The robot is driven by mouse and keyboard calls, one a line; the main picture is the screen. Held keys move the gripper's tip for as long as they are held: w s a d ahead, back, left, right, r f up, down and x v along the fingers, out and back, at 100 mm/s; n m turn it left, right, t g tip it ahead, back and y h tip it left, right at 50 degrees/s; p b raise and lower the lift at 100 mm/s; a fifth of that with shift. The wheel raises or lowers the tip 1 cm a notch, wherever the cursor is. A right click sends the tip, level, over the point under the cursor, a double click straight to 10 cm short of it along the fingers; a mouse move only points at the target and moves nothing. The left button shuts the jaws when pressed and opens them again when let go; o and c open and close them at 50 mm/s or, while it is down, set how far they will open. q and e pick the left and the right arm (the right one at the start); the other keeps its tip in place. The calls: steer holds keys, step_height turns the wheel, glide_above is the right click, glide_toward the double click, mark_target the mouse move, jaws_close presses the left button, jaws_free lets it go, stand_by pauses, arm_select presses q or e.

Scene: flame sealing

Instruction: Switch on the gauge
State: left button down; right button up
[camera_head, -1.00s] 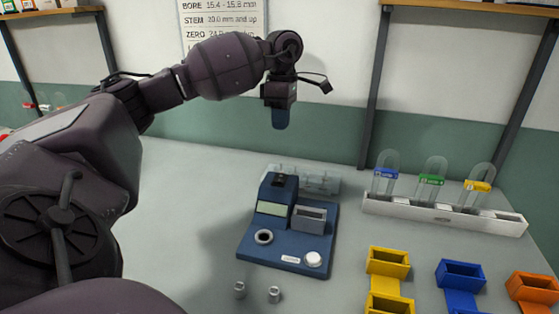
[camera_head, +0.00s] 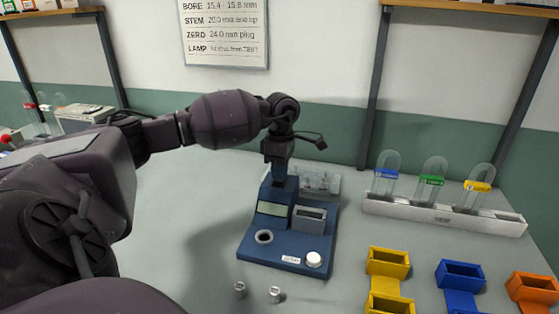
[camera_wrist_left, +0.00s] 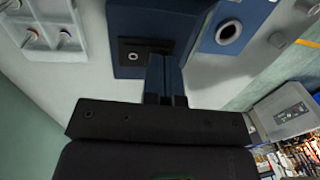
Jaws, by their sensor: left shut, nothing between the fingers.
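The gauge (camera_head: 285,250) is a blue bench device with a pale display, a grey slotted block, a ring and a white round knob. Its raised rear part also shows in the left wrist view (camera_wrist_left: 190,22). My left gripper (camera_head: 279,184) is shut and empty, pointing down at the top of that raised part. In the left wrist view the shut fingers (camera_wrist_left: 164,56) reach the edge of a black square switch plate (camera_wrist_left: 128,46) and partly cover it. I cannot tell whether the fingertips touch it. The display shows no readable figures. My right gripper is out of view.
Two small metal pieces (camera_head: 257,293) stand in front of the gauge. A clear rack (camera_head: 325,181) is just behind it. A white rack with several glass tubes (camera_head: 440,215) stands at the right, with yellow (camera_head: 388,262), blue (camera_head: 461,275) and orange (camera_head: 532,288) bins in front.

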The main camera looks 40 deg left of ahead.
arm_select(q)
steer(key=shift+f, duration=0.2)
steer(key=shift+s+f, duration=0.15)
steer(key=shift+f, duration=0.15)
steer(key=shift+r, duration=0.1)
steer(key=shift+b, duration=0.3)
steer(key=shift+w+a+b, duration=0.3)
steer(key=shift+w, duration=0.35)
steer(key=shift+r, duration=0.2)
